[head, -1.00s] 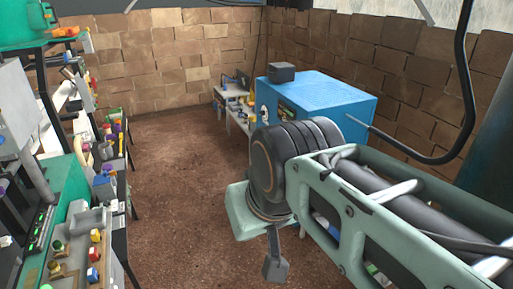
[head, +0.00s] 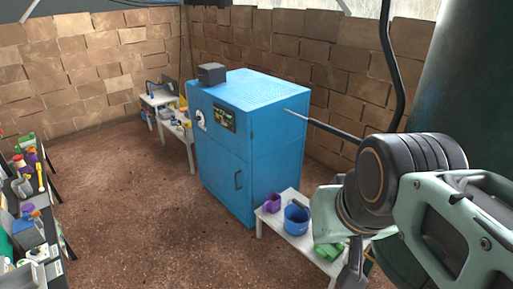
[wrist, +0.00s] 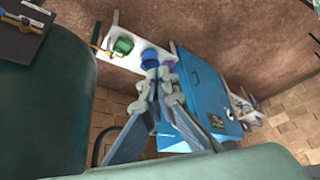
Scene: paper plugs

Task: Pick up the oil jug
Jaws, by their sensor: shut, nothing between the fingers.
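I cannot pick out an oil jug for certain in either view. My gripper (wrist: 165,78) shows in the wrist view with its fingers together and nothing held. In the head view only part of my gripper (head: 352,272) shows, at the lower right, in front of a small white table (head: 287,240). On that table are a blue round container (head: 297,221), a purple container (head: 272,204) and a green object (head: 328,252). The green object is partly hidden by my arm. In the wrist view, the blue container (wrist: 149,58) appears beyond the fingers.
A tall blue cabinet (head: 240,150) stands behind the table, with a dark box (head: 211,73) on top. Small white tables (head: 178,127) stand farther back. A cluttered bench (head: 28,215) is at the left. The brown floor (head: 135,195) between is clear.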

